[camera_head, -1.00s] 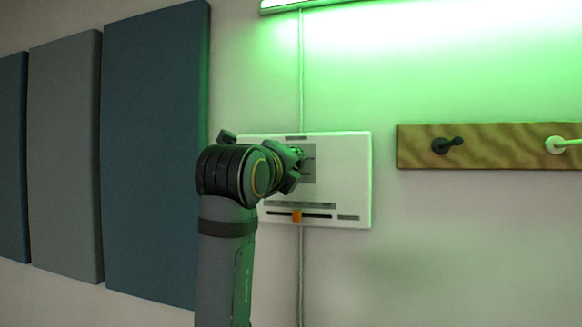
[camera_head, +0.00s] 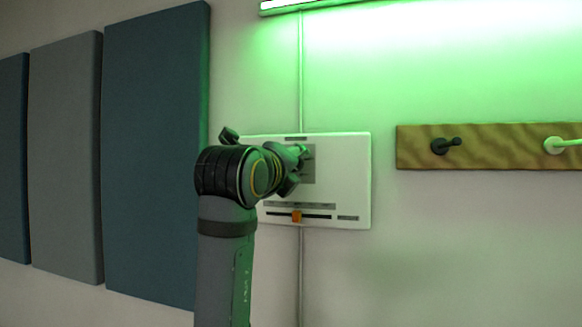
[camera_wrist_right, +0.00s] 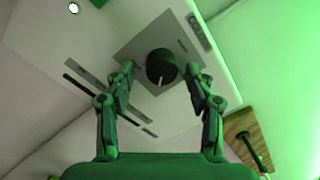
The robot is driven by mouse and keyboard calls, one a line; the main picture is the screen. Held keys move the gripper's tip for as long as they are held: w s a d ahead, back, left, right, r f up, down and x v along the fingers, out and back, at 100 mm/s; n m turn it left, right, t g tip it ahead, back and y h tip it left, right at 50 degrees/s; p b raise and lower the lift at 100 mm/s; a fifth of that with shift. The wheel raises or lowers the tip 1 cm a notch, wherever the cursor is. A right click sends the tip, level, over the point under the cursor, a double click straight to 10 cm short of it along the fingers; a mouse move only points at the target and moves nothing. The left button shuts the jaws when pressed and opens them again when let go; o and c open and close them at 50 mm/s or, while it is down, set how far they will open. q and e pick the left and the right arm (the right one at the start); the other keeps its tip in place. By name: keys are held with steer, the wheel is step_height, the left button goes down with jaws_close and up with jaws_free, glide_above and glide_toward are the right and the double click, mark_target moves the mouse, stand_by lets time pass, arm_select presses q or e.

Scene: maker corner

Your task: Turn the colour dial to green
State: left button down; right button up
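The colour dial (camera_wrist_right: 160,67) is a round black knob with a pale pointer mark, on a grey plate of the white wall panel (camera_head: 345,180). In the right wrist view my right gripper (camera_wrist_right: 161,74) is open, one finger on either side of the dial, with a visible gap to the knob on both sides. In the head view my right gripper (camera_head: 298,167) is at the panel's grey plate and hides the dial. The light bar (camera_head: 285,5) above glows green on the wall. My left gripper is not in view.
An orange slider (camera_head: 297,216) sits in a dark slot low on the panel. A wooden rail with pegs (camera_head: 500,147) is to the right. Blue and grey wall panels (camera_head: 155,150) stand at left. A cable runs vertically behind the panel.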

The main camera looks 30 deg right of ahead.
step_height(320, 180, up, 10)
steer(key=shift+w+f, duration=0.1)
steer(key=shift+w, duration=0.05)
stand_by(0.6)
